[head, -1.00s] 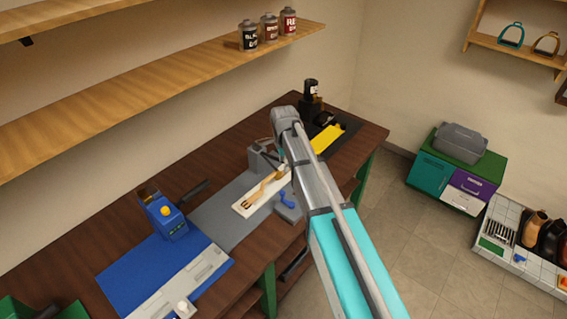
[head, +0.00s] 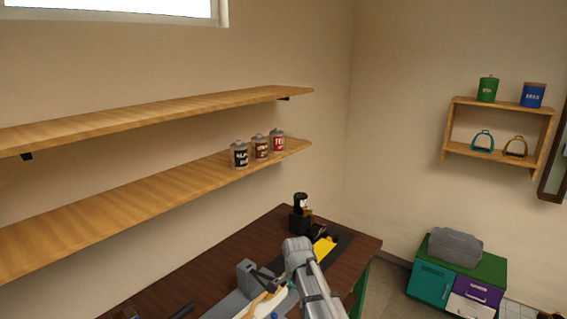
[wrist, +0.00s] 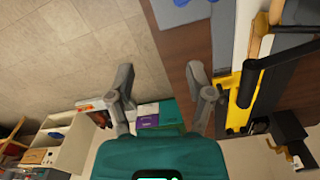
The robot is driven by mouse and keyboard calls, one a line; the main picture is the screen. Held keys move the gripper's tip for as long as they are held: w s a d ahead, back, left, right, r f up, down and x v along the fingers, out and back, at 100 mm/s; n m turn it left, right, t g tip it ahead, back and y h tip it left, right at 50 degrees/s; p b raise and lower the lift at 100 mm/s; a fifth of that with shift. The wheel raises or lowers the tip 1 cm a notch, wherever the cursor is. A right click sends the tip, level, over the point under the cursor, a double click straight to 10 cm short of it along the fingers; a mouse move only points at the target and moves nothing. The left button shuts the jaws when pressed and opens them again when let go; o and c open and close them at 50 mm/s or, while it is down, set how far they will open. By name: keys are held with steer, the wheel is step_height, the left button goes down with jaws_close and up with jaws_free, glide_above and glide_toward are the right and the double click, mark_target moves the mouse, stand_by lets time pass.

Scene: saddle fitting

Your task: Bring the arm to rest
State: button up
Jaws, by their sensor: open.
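My arm (head: 313,285) reaches up from the bottom of the head view, over the dark wooden workbench (head: 215,262). My gripper is hidden behind the arm in the head view. In the wrist view my gripper (wrist: 160,80) is open, its two grey fingers wide apart with nothing between them. It hangs above the bench edge, with tiled floor to the left and the brown bench top to the right.
A yellow item (head: 324,247) and a black bottle (head: 300,204) stand at the bench's far end. Three labelled jars (head: 260,148) sit on the lower wall shelf (head: 150,195).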

steer(key=s+d+f+n+b, duration=0.3)
steer(key=s+d+f+n, duration=0.1)
steer(key=s+d+n, duration=0.6)
steer(key=s+d, duration=0.3)
steer(key=s, duration=0.2)
steer(key=shift+b, duration=0.4)
